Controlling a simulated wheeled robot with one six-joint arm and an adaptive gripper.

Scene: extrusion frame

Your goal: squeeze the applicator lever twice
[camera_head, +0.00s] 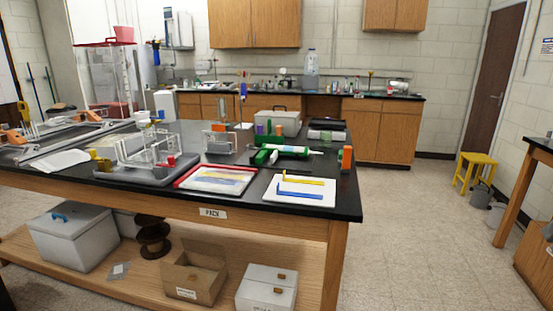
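A green applicator with a pale cartridge (290,150) lies on the black-topped table (345,190), near its right part. Its green handle end (263,157) is at the left of it; the lever is too small to tell apart from the handle. A short white cylinder lies close to the handle. My gripper is not in view, and nothing is seen touching the applicator.
In front of the applicator are a red-rimmed tray (178,184) and a white board (272,201) with yellow and blue strips. An orange block (347,159) stands at right. A grey rack (147,168) stands at left.

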